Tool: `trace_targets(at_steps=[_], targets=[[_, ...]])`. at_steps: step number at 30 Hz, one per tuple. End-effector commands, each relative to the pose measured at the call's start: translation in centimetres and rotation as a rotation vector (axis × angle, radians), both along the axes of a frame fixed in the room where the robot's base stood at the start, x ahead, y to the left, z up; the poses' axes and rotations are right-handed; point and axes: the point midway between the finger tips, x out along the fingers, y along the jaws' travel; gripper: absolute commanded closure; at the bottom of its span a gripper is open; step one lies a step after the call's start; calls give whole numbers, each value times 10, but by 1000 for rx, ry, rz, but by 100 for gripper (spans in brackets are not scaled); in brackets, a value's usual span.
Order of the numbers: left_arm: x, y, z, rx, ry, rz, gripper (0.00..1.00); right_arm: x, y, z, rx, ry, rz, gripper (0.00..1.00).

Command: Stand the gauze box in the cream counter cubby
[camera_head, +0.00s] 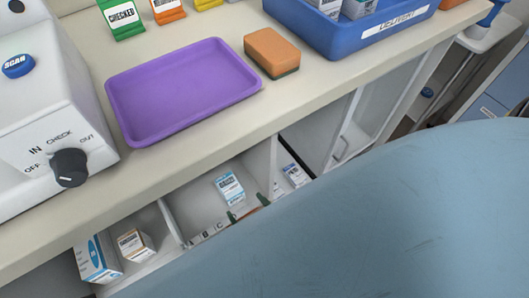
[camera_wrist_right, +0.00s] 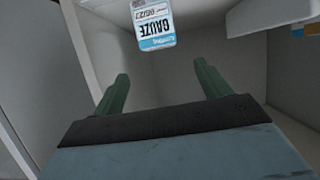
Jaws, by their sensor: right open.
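The gauze box (camera_head: 229,188), white and blue with a printed label, is inside a cream cubby (camera_head: 190,204) under the counter. In the right wrist view the gauze box (camera_wrist_right: 152,24) shows its GAUZE lettering upside down, beyond the fingertips and apart from them. My right gripper (camera_head: 248,209) is at the cubby opening, in front of the box. Its two green fingers show spread and empty in the wrist view (camera_wrist_right: 162,72). The box's underside contact is too small to judge. My left gripper is not in view.
A purple tray (camera_head: 185,90) and an orange sponge (camera_head: 271,52) lie on the counter above. Other boxes stand in neighbouring cubbies, at left (camera_head: 98,258) and right (camera_head: 295,175). Cubby dividers flank the gripper. My own blue-grey body part hides the lower right.

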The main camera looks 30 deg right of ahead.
Motion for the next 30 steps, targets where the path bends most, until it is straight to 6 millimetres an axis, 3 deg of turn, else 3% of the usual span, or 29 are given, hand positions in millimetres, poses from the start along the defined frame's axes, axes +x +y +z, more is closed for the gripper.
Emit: trace_targets(at_steps=[5, 11, 17, 23, 30], targets=[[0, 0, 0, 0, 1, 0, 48, 5, 5, 9, 22, -12, 44, 24], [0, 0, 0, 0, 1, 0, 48, 15, 32, 51, 109, -1, 296, 24], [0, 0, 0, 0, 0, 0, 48, -1, 35, 79, 100, 198, 509, 24], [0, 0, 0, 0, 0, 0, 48, -31, -9, 94, -4, 513, 479, 24], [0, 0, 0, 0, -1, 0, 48, -67, -79, 119, -101, 792, 216, 24]])
